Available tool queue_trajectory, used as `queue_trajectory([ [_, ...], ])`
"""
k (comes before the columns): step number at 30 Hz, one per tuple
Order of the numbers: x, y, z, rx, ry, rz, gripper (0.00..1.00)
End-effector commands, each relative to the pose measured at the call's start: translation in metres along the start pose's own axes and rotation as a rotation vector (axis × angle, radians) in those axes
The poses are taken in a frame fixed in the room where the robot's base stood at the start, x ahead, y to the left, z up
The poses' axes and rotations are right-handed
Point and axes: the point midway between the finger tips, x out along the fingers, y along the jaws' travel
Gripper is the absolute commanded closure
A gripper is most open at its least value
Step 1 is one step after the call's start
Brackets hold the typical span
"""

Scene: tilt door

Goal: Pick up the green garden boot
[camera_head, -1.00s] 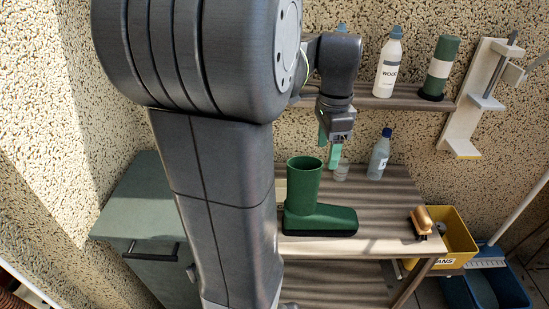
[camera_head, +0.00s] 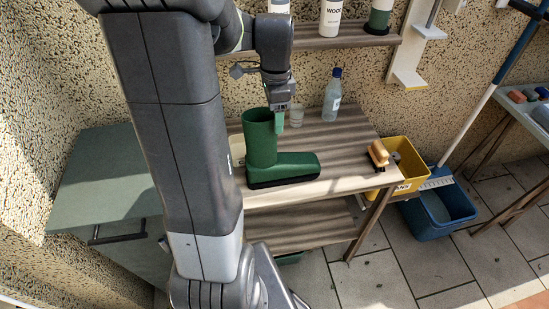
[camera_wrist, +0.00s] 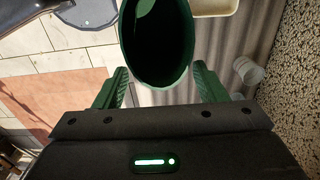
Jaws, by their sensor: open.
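The green garden boot (camera_head: 262,150) stands upright on the upper wooden shelf of the table, its toe pointing right. In the wrist view its open top (camera_wrist: 158,38) fills the upper middle. My gripper (camera_head: 279,122) hangs pointing down at the boot's shaft top, in front of its right rim in the head view. In the wrist view the two green fingers (camera_wrist: 158,88) are spread apart, one to each side of the boot's near rim. The gripper is open. I cannot tell whether a finger touches the boot.
A clear glass (camera_head: 297,115) and a bottle with a blue cap (camera_head: 332,96) stand behind the boot. An orange brush (camera_head: 378,154) lies at the table's right end. A wall shelf (camera_head: 345,37) with bottles is above. Yellow (camera_head: 413,163) and blue (camera_head: 456,204) bins stand right.

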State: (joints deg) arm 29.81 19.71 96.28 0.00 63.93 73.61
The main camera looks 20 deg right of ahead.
Motion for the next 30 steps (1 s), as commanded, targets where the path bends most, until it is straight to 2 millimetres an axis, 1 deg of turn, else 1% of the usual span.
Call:
queue_trajectory([
  [3,0.019,0.000,0.002,0.000,-0.002,0.006,0.35],
  [6,0.030,0.000,0.002,0.000,-0.001,0.004,0.35],
  [9,0.034,-0.001,0.002,0.000,0.000,0.002,0.35],
  [15,0.035,-0.001,0.002,0.000,0.000,0.001,0.35],
  [17,0.035,-0.001,0.002,0.000,0.000,0.001,0.47],
  [18,0.035,-0.001,0.002,0.000,0.000,0.001,0.55],
  [20,0.035,-0.001,0.002,0.000,0.000,0.001,0.66],
  [21,0.035,-0.001,0.002,0.000,0.000,0.001,0.74],
  [25,0.034,-0.001,0.002,-0.001,0.000,0.001,1.00],
  [30,0.034,-0.001,0.002,-0.001,0.000,0.000,1.00],
])
